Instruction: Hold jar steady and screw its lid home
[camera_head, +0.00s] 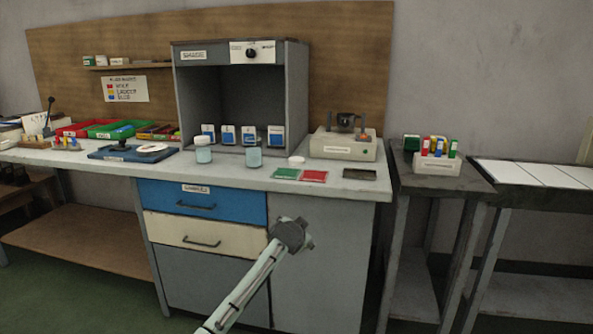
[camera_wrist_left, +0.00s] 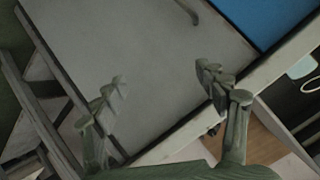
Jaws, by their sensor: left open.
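A small pale teal jar (camera_head: 254,157) stands upright on the bench in front of the grey cabinet; I make out no white cap on it. A white round lid (camera_head: 296,160) lies to its right, apart from it. A similar jar (camera_head: 203,153) with a white top stands to the left. My left gripper (camera_head: 292,236) is in front of the bench, below its top and away from the jars. In the left wrist view its fingers (camera_wrist_left: 165,95) are spread wide with nothing between them. My right gripper is not in view.
Green (camera_head: 286,174) and red (camera_head: 314,176) cards lie near the bench's front edge. A beige device (camera_head: 343,147) stands behind them. A blue board (camera_head: 125,152) lies to the left. The blue drawer (camera_head: 203,200) and a cream drawer (camera_head: 204,233) are shut below the benchtop.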

